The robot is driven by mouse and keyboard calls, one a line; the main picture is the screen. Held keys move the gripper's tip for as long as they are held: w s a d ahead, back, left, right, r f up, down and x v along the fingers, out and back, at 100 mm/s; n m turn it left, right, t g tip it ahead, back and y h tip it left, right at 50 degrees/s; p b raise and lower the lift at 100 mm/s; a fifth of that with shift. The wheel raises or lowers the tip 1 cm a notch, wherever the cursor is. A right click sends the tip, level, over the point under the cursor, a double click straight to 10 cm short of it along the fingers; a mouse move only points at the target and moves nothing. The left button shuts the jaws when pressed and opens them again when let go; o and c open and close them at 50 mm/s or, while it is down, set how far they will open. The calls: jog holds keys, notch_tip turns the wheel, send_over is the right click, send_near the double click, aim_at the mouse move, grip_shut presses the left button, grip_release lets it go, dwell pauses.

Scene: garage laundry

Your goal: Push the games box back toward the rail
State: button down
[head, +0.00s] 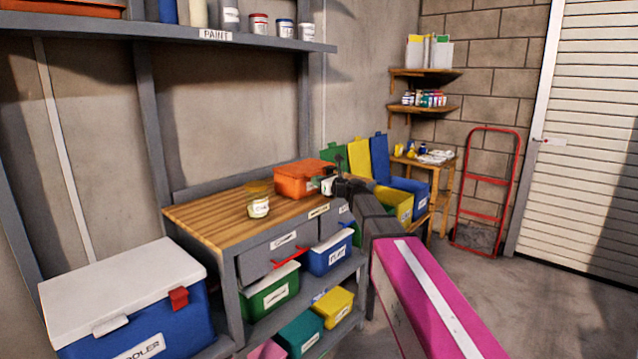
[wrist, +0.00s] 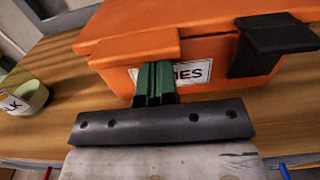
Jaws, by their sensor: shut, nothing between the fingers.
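The games box (head: 297,180) is an orange lidded bin on the wooden workbench top, near its right end. The wrist view shows its orange front (wrist: 120,78), a black latch and a white label partly hidden by my fingers. My gripper (wrist: 153,70) is shut and empty, its green fingers together just below the lid edge at the label. I cannot tell whether the tips touch the box. In the head view my gripper (head: 330,184) is at the box's right front. A grey rail (head: 230,178) runs along the bench's back edge, behind the box.
A cooler (head: 125,285) stands at left. Open-lidded bins (head: 398,205) stand beyond the bench's right end.

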jog(key=x, duration=1.5)
jog(key=shift+d, duration=0.15)
jog(key=shift+w+a, duration=0.1)
jog(key=shift+a, duration=0.1)
jog(key=v, duration=1.4)
jog(key=shift+d, duration=0.25)
